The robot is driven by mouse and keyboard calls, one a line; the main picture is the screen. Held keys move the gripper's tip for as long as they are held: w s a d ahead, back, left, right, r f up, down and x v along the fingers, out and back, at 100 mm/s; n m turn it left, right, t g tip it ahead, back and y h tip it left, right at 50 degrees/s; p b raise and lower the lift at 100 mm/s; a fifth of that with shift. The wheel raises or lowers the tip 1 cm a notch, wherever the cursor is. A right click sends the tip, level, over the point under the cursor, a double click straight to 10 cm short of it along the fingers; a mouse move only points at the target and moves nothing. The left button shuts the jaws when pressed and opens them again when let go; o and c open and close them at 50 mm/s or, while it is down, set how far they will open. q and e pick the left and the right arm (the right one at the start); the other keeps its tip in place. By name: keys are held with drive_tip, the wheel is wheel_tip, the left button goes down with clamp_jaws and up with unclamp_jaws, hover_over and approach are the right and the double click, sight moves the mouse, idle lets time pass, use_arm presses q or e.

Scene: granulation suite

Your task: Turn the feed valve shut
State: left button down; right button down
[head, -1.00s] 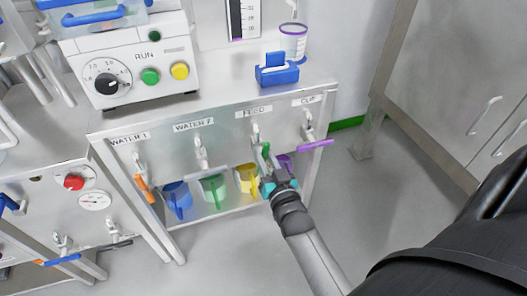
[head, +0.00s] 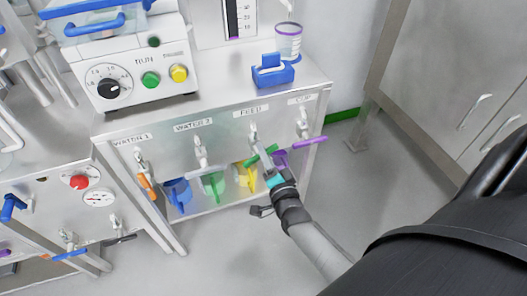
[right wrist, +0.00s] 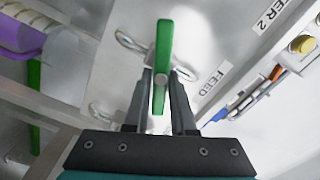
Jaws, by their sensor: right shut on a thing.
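The feed valve (head: 254,133) sits on the panel under the FEED label (head: 251,113). Its green handle (head: 250,161) slants in the head view, lower at the left and higher at the right. My right gripper (head: 266,155) reaches up to it from below and is shut on the handle. In the right wrist view the green handle (right wrist: 164,42) stands between the two fingers (right wrist: 161,80), with the valve's metal body behind it. The fingers hide part of the handle in the head view. My left gripper is not in view.
Beside the feed valve are the CIP valve with a purple handle (head: 309,142), the WATER 2 valve (head: 200,150) and the WATER 1 valve with an orange handle (head: 147,182). The floor in front is clear.

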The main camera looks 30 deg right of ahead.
drive_tip(key=shift+f+m, duration=0.1)
drive_tip(key=shift+m, duration=1.1)
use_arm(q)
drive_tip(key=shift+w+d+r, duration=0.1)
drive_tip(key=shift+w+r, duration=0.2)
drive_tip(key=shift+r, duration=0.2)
use_arm(e)
drive_tip(key=shift+f+m, duration=0.1)
drive_tip(key=shift+m, duration=1.1)
use_arm(q)
drive_tip(key=shift+b, duration=0.3)
use_arm(e)
drive_tip(key=c, duration=0.8)
unclamp_jaws()
drive_tip(key=shift+o, duration=0.2)
